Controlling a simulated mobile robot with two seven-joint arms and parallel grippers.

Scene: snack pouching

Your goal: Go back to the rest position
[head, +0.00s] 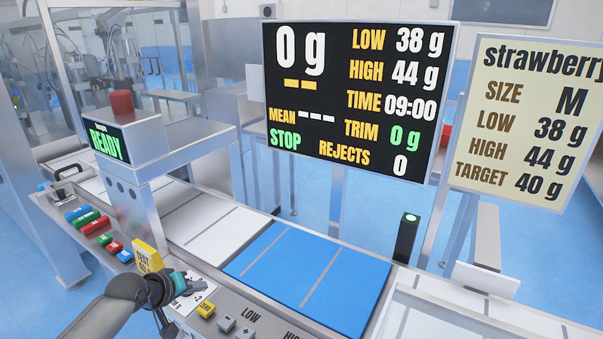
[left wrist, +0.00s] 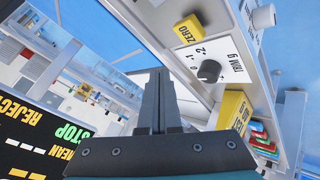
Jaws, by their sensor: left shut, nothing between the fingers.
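My left gripper (head: 184,286) is over the front control panel of the checkweigher, near the trim dial. In the left wrist view its two dark fingers (left wrist: 161,100) are shut together with nothing between them. The black trim knob (left wrist: 209,70) on its white plate shows in the left wrist view, to the right of the fingers and apart from them in the picture. In the head view the gripper hides most of the trim plate (head: 200,295). My right gripper is not in view.
A yellow block (head: 148,256) stands on the panel beside the gripper, with a yellow zero button (head: 206,310) to its right. Colored buttons (head: 88,217) line the left. The blue belt section (head: 310,278) is empty. The dark screen (head: 355,90) reads 0 g and TRIM 0 g.

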